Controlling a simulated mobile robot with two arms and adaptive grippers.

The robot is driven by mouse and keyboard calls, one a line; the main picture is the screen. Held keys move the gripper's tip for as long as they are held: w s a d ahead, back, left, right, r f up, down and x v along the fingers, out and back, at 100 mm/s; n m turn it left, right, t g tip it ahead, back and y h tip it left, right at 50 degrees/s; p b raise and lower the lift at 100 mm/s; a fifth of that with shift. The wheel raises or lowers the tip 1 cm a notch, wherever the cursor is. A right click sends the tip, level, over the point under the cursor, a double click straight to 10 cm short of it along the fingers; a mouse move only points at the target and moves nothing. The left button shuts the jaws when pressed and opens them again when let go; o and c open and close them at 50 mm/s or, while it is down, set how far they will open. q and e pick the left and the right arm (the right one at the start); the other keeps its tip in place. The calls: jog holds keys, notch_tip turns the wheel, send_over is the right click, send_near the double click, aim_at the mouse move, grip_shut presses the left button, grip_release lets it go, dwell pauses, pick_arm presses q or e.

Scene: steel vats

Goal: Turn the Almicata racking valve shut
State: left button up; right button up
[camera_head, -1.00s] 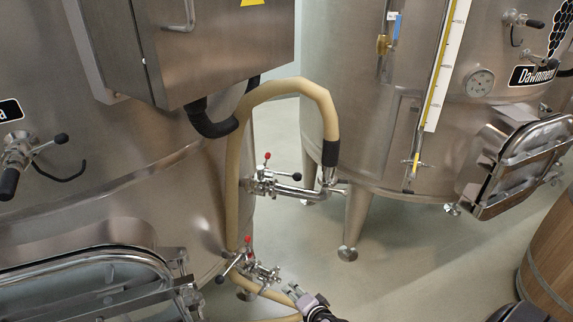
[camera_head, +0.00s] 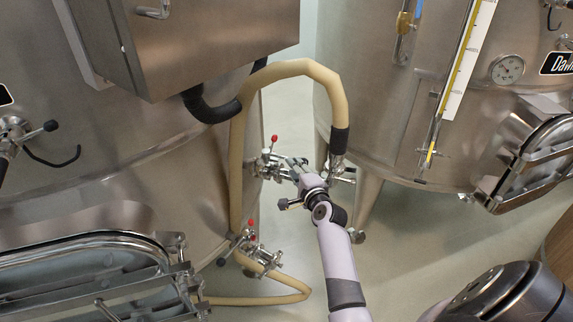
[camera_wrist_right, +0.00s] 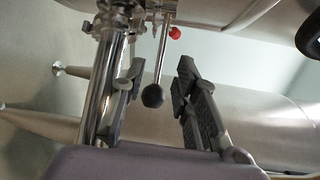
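The Almicata vat (camera_head: 150,190) is the steel vat at left in the head view; only the end of its label shows. My right gripper (camera_head: 297,170) is at this valve. In the right wrist view, its two fingers (camera_wrist_right: 157,98) are apart, with a black-knobbed lever (camera_wrist_right: 152,95) in the gap between them. The red knob (camera_wrist_right: 175,33) shows beyond. I cannot tell whether a finger touches the lever. My left gripper is out of view.
A tan hose (camera_head: 290,68) arches over the valve. A lower valve (camera_head: 256,252) with red knobs is below it, with another hose. A steel box (camera_head: 190,50) hangs above. The Dawn-labelled vat (camera_head: 385,120) is at right. Bare floor (camera_head: 410,240) lies between.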

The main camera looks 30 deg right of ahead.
jog(key=b+x, duration=0.3)
jog(key=x, duration=0.3)
jog(key=shift+f, duration=0.1)
jog(key=shift+w+b, duration=0.3)
jog(key=shift+w, duration=0.2)
jog(key=shift+c, duration=0.3)
grip_shut()
